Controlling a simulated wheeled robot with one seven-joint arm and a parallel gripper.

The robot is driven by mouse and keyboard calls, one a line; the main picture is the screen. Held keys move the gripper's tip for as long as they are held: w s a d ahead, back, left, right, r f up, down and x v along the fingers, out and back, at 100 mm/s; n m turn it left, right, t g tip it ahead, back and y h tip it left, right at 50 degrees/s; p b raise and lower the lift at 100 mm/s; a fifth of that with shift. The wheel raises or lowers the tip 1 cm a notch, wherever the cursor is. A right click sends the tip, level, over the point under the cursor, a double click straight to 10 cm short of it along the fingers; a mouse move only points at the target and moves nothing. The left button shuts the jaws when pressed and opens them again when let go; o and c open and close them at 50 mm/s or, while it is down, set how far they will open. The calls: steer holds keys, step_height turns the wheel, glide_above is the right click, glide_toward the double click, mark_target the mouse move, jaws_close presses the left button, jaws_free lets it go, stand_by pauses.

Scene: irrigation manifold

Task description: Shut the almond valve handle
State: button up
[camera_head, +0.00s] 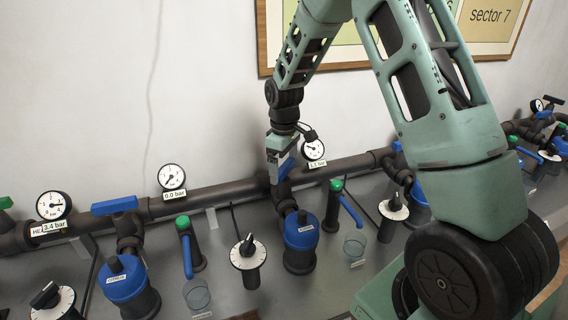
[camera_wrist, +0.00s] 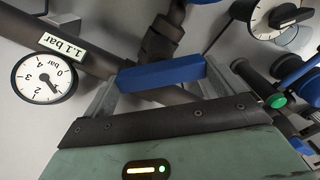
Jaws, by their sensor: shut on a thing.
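My gripper (camera_head: 281,158) is at the middle valve on the dark pipe in the head view. In the wrist view my gripper (camera_wrist: 161,76) has its two grey fingers at the two ends of a blue bar handle (camera_wrist: 160,72), shut on it. The handle lies across the dark branch pipe (camera_wrist: 164,40). In the head view only a little blue of this handle (camera_head: 285,168) shows beneath the gripper. I cannot read the name on the filter's label, so the pictures do not confirm that this is the almond valve.
A gauge (camera_head: 313,149) stands close beside my gripper. A blue-capped filter (camera_head: 301,231) is below the valve, with a dial (camera_head: 248,252) to its left and a green-topped tap (camera_head: 336,186) to its right. Another blue handle (camera_head: 114,205) is further left.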

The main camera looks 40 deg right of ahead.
mark_target(284, 166)
steer(key=m, duration=0.4)
steer(key=shift+r+m, duration=0.1)
steer(key=shift+m, duration=0.2)
steer(key=shift+w+m+p, duration=0.1)
steer(key=shift+m+p, duration=0.4)
steer(key=shift+m, duration=1.4)
steer(key=o, duration=0.6)
steer(key=shift+r, duration=0.1)
step_height(284, 166, up, 17)
steer(key=shift+r+b, duration=0.1)
steer(key=shift+b, duration=1)
